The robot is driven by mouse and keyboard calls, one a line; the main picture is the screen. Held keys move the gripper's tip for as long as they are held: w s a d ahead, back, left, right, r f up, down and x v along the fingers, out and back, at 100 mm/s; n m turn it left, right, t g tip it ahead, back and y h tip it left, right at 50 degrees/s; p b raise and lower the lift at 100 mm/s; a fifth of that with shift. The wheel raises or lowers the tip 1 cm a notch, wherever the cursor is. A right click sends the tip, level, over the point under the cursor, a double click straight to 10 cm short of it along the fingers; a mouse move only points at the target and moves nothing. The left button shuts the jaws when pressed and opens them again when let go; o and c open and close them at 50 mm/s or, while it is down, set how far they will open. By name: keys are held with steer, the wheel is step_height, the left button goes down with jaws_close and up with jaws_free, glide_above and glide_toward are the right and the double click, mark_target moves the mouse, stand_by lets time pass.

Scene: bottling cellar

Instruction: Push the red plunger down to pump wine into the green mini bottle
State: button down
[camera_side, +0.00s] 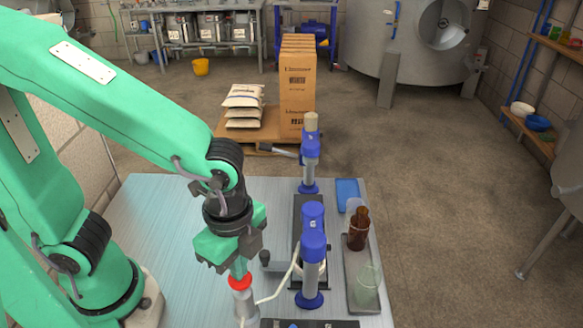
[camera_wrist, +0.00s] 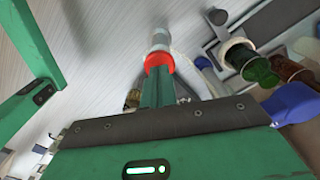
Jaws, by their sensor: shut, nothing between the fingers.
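The red plunger (camera_side: 240,282) tops an upright grey pump (camera_side: 244,303) at the front of the table. My gripper (camera_side: 239,268) is shut and empty, pointing down right over it. In the wrist view the shut green fingers (camera_wrist: 157,92) reach to the red plunger (camera_wrist: 159,60) and hide part of it. Contact cannot be told for sure. A pale green glass bottle (camera_side: 367,284) stands at the table's right on a dark tray (camera_side: 361,308). A dark green bottle (camera_wrist: 257,71) shows in the wrist view. The wine level cannot be seen.
Blue-and-grey stands (camera_side: 313,250) rise just right of the pump, and a pale hose (camera_side: 276,292) runs between. The table's left part (camera_side: 160,215) is clear.

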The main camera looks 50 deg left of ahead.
steer(key=shift+f, duration=1.3)
steer(key=shift+r, duration=1.8)
steer(key=shift+r, duration=0.1)
stand_by(0.4)
steer(key=shift+r, duration=2.45)
steer(key=shift+w+a+r+n, duration=0.15)
steer(key=shift+w+a+n, duration=0.15)
steer(key=shift+a+n, duration=0.15)
steer(key=w+a+r+n+t, duration=0.1)
steer(key=a+r+n+t, duration=0.1)
steer(key=a+n, duration=0.5)
steer(key=w+a+r+n+t, duration=0.1)
steer(key=a+r+n+t, duration=0.1)
steer(key=a+n, duration=0.5)
steer(key=shift+w+a+r+t, duration=0.4)
steer(key=shift+a+t, duration=0.4)
steer(key=shift+a, duration=0.2)
